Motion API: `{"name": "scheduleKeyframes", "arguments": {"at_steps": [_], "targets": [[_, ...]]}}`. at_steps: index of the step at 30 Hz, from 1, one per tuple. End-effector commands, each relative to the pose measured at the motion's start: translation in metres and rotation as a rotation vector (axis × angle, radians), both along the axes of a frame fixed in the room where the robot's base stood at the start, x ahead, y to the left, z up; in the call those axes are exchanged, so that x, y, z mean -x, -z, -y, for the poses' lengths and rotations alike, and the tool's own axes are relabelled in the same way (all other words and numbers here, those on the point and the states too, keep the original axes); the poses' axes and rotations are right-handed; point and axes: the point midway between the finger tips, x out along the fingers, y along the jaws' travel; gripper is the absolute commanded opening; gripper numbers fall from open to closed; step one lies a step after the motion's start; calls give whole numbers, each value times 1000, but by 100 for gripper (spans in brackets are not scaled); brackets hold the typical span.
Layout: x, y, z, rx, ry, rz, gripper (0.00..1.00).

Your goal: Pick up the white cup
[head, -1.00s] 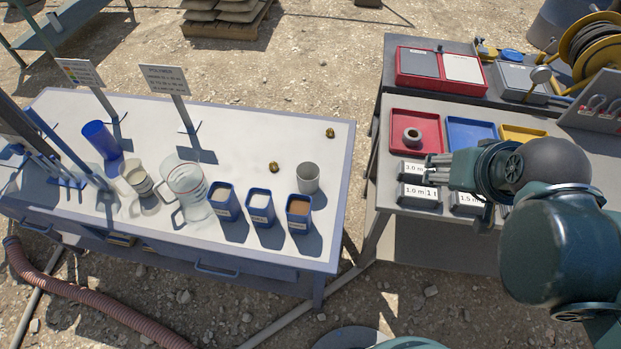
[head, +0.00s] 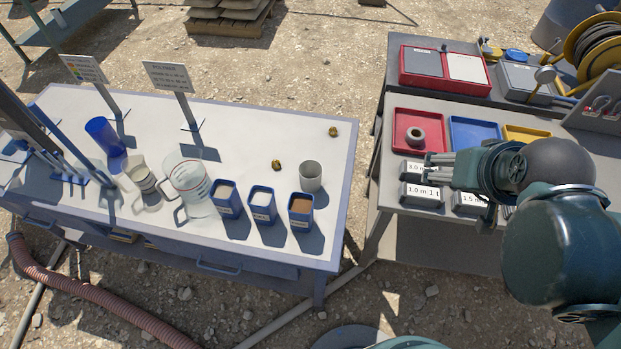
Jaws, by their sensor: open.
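A pale, whitish cup (head: 140,177) stands on the white-topped table (head: 240,130), left of a clear measuring jug (head: 190,184). A light grey cup (head: 311,177) stands near the table's right end, behind a blue box of brown powder (head: 301,211). Which of the two is the white cup I cannot tell for certain. My gripper (head: 430,169) is to the right of both cups, over the grey bench (head: 388,215). Its fingers point left and it is open, with nothing seen between them.
Two blue boxes of white powder (head: 228,200) (head: 263,205) stand between jug and grey cup. A blue cup (head: 106,140), upright signs (head: 168,77) and blue rods crowd the table's left. The right bench holds a red tray (head: 421,132), a blue tray (head: 474,134) and labelled blocks.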

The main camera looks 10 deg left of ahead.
Motion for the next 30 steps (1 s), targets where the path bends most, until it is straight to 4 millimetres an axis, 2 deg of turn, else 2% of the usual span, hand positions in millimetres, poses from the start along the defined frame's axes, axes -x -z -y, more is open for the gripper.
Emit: {"name": "scheduleKeyframes", "arguments": {"at_steps": [11, 30], "targets": [[-11, 2, -10, -32, 22, -26, 62], [-68, 27, -72, -173, 165, -179, 62]]}}
